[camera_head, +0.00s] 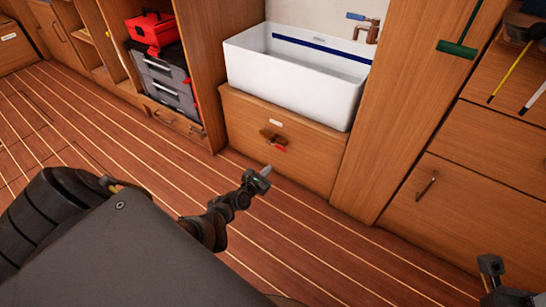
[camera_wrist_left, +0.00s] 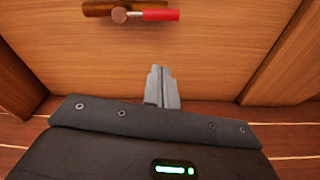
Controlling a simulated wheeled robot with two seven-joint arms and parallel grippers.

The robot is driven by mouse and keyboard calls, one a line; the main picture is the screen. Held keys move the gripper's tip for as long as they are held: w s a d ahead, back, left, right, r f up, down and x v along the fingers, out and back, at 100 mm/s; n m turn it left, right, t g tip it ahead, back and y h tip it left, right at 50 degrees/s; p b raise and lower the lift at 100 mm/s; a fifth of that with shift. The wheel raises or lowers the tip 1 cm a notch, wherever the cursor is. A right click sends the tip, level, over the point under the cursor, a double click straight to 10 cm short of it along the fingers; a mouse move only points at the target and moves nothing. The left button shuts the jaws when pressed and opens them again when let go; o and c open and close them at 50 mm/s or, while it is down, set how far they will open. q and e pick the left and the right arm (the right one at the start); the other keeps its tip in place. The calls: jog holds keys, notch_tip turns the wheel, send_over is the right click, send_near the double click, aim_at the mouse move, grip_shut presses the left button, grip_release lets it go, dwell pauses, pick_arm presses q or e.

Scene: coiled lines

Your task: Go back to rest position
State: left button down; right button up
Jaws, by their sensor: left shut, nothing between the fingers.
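My left gripper (camera_head: 264,173) reaches out over the striped wooden floor, in front of the drawer under the white sink. In the left wrist view the gripper (camera_wrist_left: 162,72) has its fingers together with nothing between them. It is apart from the red-handled valve (camera_wrist_left: 150,14) on the drawer front; the valve also shows in the head view (camera_head: 274,141).
A white sink (camera_head: 295,78) sits on the wooden drawer front (camera_head: 315,165). Grey cases (camera_head: 168,80) and a red toolbox (camera_head: 150,29) fill a shelf to the left. A green-handled tool (camera_head: 457,48) hangs at the right. The floor (camera_head: 130,130) is clear at the left.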

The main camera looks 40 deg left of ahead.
pick_arm(q)
jog(key=shift+s, duration=0.55)
